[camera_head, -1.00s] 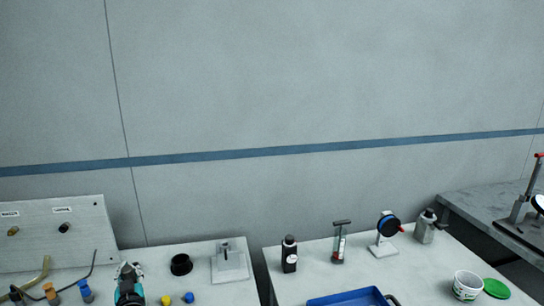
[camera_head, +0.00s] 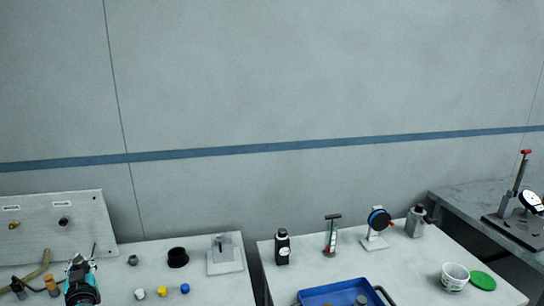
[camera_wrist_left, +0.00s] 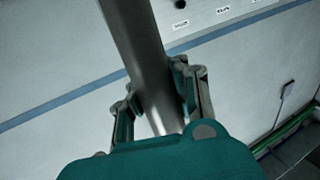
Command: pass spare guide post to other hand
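The spare guide post (camera_wrist_left: 143,55) is a smooth grey metal cylinder in the left wrist view. It runs from the top edge down between the fingers of my left gripper (camera_wrist_left: 156,90). The fingers sit against it on both sides, and its lower end is hidden behind the teal gripper body. In the head view my left gripper (camera_head: 79,263) is over the left bench's front part; the post cannot be made out clearly there. My right gripper is in neither view.
White, yellow (camera_head: 162,291) and blue caps, a black ring (camera_head: 178,258) and a grey fixture (camera_head: 225,262) stand on the left bench. A gap separates it from the right bench, with a blue tray (camera_head: 318,294), bottle (camera_head: 282,247) and white tub (camera_head: 455,276).

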